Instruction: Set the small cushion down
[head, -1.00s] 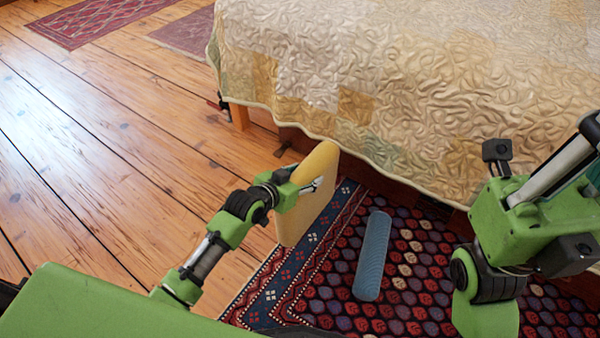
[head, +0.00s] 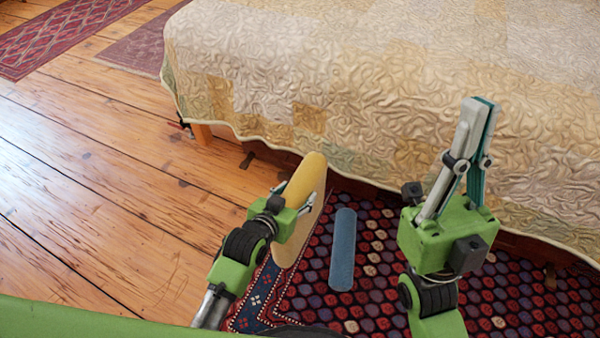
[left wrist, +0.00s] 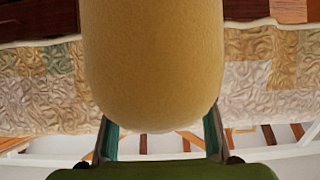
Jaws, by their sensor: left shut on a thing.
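The small cushion (head: 308,174) is yellow-tan and thick, standing on edge in the head view, above the rug's left border. My left gripper (head: 300,205) is shut on its near side. In the left wrist view the cushion (left wrist: 152,60) fills the middle, with a finger on each side of its rounded end. Its lower edge is close to the rug in the picture; I cannot tell whether it touches. My right gripper (head: 478,120) points up in front of the bed, apart from the cushion. Its fingers look close together, but their gap is unclear.
A long blue-grey object (head: 343,250) lies on the patterned rug (head: 385,295) just right of the cushion. The bed with a cream quilt (head: 390,90) stands behind. Bare wooden floor (head: 90,200) is clear at left. Red rugs (head: 60,35) lie far left.

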